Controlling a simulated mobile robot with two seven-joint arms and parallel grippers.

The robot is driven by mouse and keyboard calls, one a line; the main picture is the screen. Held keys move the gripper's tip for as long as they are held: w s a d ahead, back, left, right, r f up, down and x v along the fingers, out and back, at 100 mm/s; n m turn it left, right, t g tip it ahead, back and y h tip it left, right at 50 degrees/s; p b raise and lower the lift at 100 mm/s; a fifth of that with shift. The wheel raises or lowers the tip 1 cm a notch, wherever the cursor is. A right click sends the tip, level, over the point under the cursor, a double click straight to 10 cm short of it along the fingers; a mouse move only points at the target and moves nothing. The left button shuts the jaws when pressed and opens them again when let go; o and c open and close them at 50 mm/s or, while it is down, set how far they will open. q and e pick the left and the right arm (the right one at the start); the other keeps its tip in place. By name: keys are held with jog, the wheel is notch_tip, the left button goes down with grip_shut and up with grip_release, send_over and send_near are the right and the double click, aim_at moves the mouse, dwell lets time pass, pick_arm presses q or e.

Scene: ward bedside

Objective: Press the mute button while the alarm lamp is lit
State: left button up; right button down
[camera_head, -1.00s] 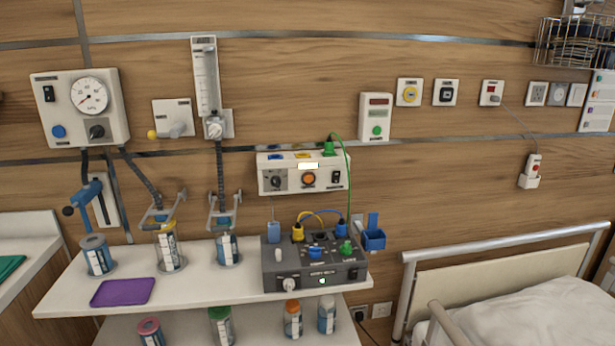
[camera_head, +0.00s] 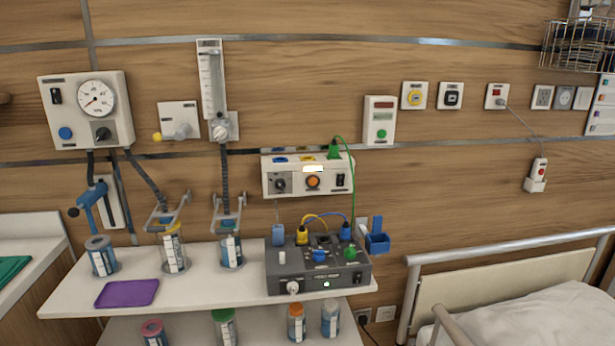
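No label naming a mute button or alarm lamp is readable. A white wall box (camera_head: 276,188) above the shelf carries a bright white lit panel (camera_head: 313,168), a round orange button or lamp (camera_head: 313,181), a dark knob and a black switch. A white wall unit (camera_head: 379,104) to its right has a dark red window (camera_head: 384,105) and a green round button (camera_head: 381,134). A grey device (camera_head: 286,284) on the shelf has a small bright light (camera_head: 327,284) on its front. I cannot tell whether the orange part is lit. Neither gripper is in view.
The white shelf (camera_head: 210,285) holds several jars and a purple tray (camera_head: 127,293). A gauge panel (camera_head: 118,90) and hoses hang at left. A bed (camera_head: 560,315) with a metal rail stands at lower right. A red-button handset (camera_head: 540,172) hangs by its cord.

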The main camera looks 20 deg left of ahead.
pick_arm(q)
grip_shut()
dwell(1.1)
